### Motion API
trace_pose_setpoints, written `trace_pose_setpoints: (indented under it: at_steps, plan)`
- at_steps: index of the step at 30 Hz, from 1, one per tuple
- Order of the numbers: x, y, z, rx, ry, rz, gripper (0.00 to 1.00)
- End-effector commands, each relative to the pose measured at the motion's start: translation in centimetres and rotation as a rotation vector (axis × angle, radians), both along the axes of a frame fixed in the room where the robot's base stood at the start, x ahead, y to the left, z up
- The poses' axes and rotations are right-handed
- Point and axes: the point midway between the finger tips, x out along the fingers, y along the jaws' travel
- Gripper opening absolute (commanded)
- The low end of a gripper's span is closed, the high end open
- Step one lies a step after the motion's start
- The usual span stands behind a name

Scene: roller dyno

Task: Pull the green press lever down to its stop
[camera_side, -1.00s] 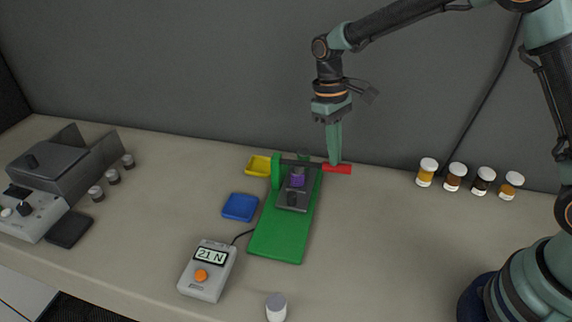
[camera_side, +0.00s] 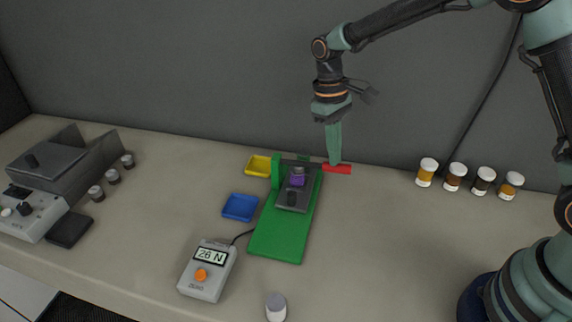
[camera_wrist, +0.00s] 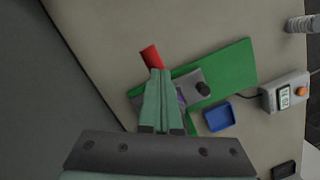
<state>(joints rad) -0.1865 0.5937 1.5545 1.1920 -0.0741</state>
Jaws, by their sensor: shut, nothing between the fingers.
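The green press stands mid-table, with a flat green base (camera_side: 277,238) and a green upright (camera_side: 276,172) at its back. A purple piece (camera_side: 297,180) sits on its dark grey block (camera_side: 291,196). A red bar (camera_side: 343,169), seemingly the lever's grip, sticks out right of the press; the rest of the lever is hard to make out. My gripper (camera_side: 334,163) is shut and empty, pointing down with its tips at the red bar, apparently touching it from above. In the wrist view the red bar (camera_wrist: 151,57) shows just beyond the fingertips (camera_wrist: 158,72).
A grey meter (camera_side: 206,272) wired to the press reads 26 N. Yellow (camera_side: 258,166) and blue (camera_side: 240,207) trays lie left of the press. Several capped jars (camera_side: 455,177) stand at the right, and a grey machine (camera_side: 55,180) at the far left.

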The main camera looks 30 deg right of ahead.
Motion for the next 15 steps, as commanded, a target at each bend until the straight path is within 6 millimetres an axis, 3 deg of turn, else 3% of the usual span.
trace_pose_setpoints:
  at_steps: [15]
  plan:
    - [0.0, 0.0, 3.8, 0.000, 0.001, 0.000, 0.00]
